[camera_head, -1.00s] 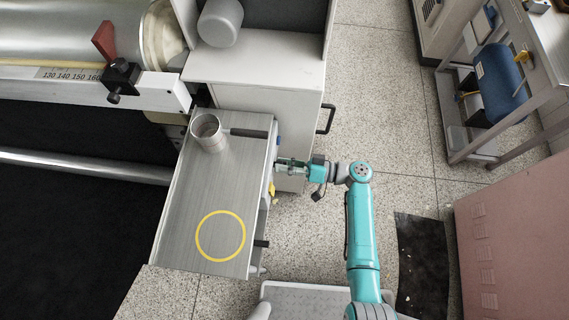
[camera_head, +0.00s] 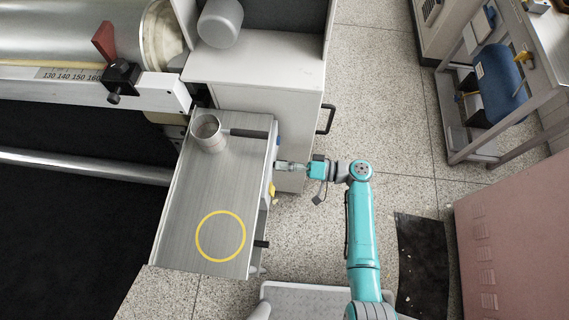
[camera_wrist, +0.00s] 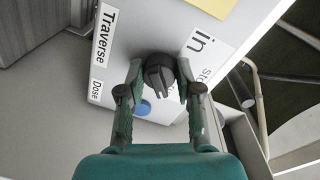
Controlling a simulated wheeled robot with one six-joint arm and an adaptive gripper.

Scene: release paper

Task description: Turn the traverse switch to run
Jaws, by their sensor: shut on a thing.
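The traverse switch (camera_wrist: 160,75) is a dark round knob on a pale panel, near the centre of the wrist view. A "Traverse" label (camera_wrist: 103,38) is to its left, and a label with a large "in" (camera_wrist: 200,45) is to its right. My gripper (camera_wrist: 160,88) is shut on the knob, with one finger on each side. In the head view my gripper (camera_head: 280,165) meets the right side of the metal-topped stand (camera_head: 190,230). The knob is hidden there.
Speckled floor (camera_head: 385,125) is open to the right.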

